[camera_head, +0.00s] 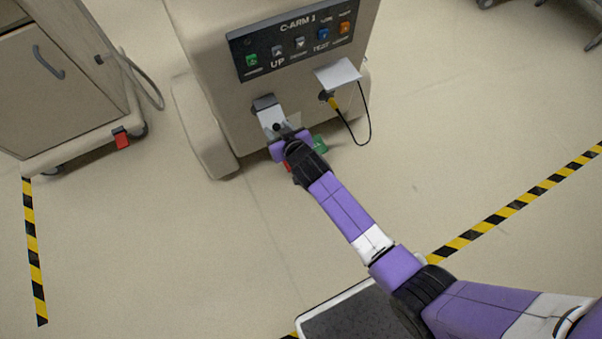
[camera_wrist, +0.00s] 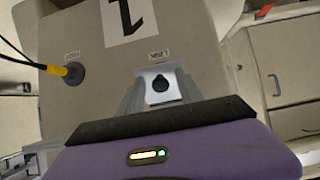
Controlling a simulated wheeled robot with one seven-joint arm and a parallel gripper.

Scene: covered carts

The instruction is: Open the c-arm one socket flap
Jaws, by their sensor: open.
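The C-arm one cart (camera_head: 215,60) stands upper middle in the head view, its front panel marked "C-ARM 1". In the wrist view a small pale plate (camera_wrist: 150,75) with a dark round mark or knob (camera_wrist: 160,84) sits under an upside-down label that seems to read "LINK". This looks like the socket flap; I cannot tell whether it is raised. In the head view, a grey flap-like piece (camera_head: 264,102) shows at that spot. My gripper (camera_wrist: 159,78) is open, one finger on each side of the plate. It also shows in the head view (camera_head: 277,125). Contact is unclear.
A yellow plug (camera_wrist: 73,72) with a black cable sits in a socket beside the plate. A white card (camera_head: 338,74) hangs near it on the cart. A beige cabinet (camera_head: 60,90) stands at left.

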